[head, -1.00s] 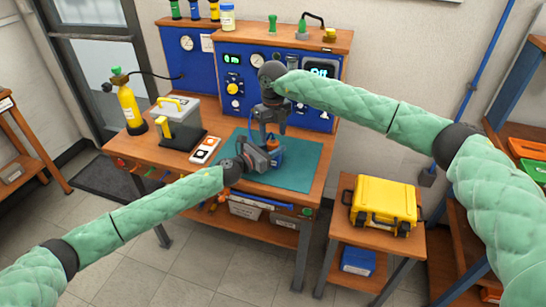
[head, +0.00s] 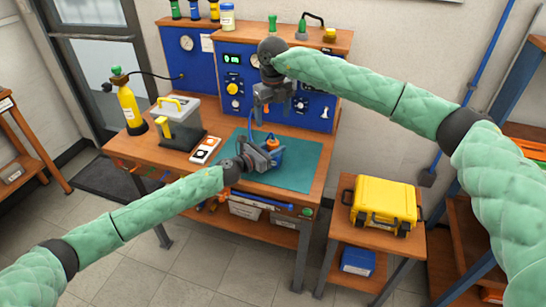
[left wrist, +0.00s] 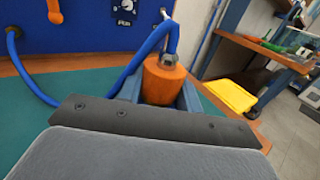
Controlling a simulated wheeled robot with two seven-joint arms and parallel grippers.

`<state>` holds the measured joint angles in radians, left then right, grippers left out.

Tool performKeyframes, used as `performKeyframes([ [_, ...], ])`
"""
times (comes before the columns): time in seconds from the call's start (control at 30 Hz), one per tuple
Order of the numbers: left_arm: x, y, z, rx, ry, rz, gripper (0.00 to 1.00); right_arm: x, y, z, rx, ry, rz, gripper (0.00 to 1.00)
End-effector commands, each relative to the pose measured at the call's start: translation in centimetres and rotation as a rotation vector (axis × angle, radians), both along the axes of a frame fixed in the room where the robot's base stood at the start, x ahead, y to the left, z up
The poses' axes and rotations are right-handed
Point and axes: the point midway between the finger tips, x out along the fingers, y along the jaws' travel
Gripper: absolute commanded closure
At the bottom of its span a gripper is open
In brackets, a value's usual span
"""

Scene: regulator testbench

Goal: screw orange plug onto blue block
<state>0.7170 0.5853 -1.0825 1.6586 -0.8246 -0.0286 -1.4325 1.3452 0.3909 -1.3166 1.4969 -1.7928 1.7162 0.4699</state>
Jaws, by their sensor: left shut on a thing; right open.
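The orange plug (head: 272,143) stands upright at the blue block (head: 280,158) on the green mat. My left gripper (head: 268,157) is shut on the blue block from the left front. My right gripper (head: 271,112) is open and empty above the plug, apart from it.
The green mat (head: 308,172) is clear to the right. A blue panel (head: 315,112) with knobs and gauges stands behind. A grey box with yellow handle (head: 180,120) and a white switch box (head: 204,151) are left. A yellow case (head: 385,203) sits on a side table.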

Motion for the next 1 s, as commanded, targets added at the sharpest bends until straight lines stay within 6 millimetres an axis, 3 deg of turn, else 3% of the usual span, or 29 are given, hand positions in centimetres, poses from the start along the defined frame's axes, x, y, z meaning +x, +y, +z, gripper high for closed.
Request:
performKeyframes([
  [0.1,0.0,0.0,0.0,0.000,0.000,-0.001,1.00,0.0,0.0,2.2,0.001,-0.001,0.000,0.17],
  [0.3,0.0,0.0,0.0,0.000,0.000,-0.001,1.00,0.1,0.0,4.5,0.001,-0.001,0.000,0.17],
  [0.73,0.0,0.0,0.0,0.000,0.000,-0.001,1.00,0.0,0.0,5.2,0.000,0.001,0.000,0.17],
  [0.77,0.0,0.0,0.0,0.000,0.000,-0.001,0.59,0.0,0.0,5.2,0.000,0.001,0.000,0.17],
  [0.8,0.0,0.0,0.0,0.000,0.000,-0.001,0.52,0.0,0.0,5.2,0.000,0.001,0.000,0.17],
  [0.87,0.0,0.0,0.0,0.000,0.000,-0.001,0.40,0.0,0.0,5.1,0.000,0.001,0.000,0.17],
  [1.0,0.0,0.0,0.0,0.000,0.000,0.000,0.40,0.0,0.0,5.1,-0.001,0.001,0.000,0.17],
])
